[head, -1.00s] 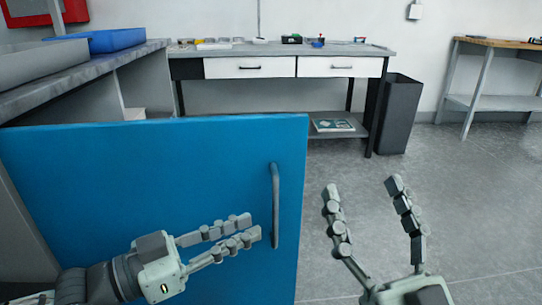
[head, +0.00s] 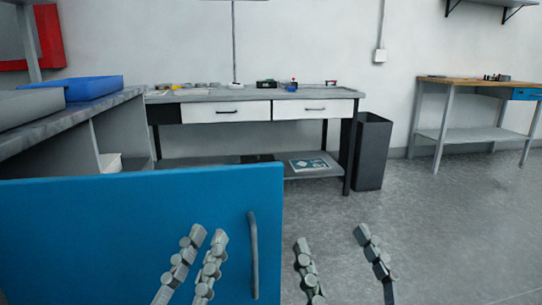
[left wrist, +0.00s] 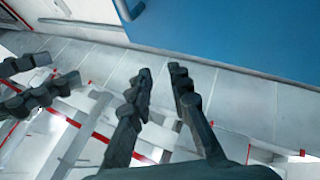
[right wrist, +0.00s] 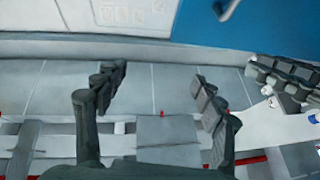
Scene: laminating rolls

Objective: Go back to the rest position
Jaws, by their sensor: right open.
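My left gripper (head: 208,236) is in front of the blue door (head: 110,235) in the head view, pointing forward, left of the door's grey handle (head: 253,255). Its fingers stand slightly apart, with a narrow empty gap, in the left wrist view (left wrist: 161,72). It is clear of the handle there (left wrist: 130,10). My right gripper (head: 332,240) is right of the door, over the floor, open and empty. Its fingers are wide apart in the right wrist view (right wrist: 158,78). Both palms are below the head view's edge.
A bench (head: 232,94) with white drawers stands behind the door, beside a dark bin (head: 372,152). A grey counter (head: 60,122) with a blue tray (head: 94,87) is on the left. A wooden-topped table (head: 470,83) is at right. The floor at right is clear.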

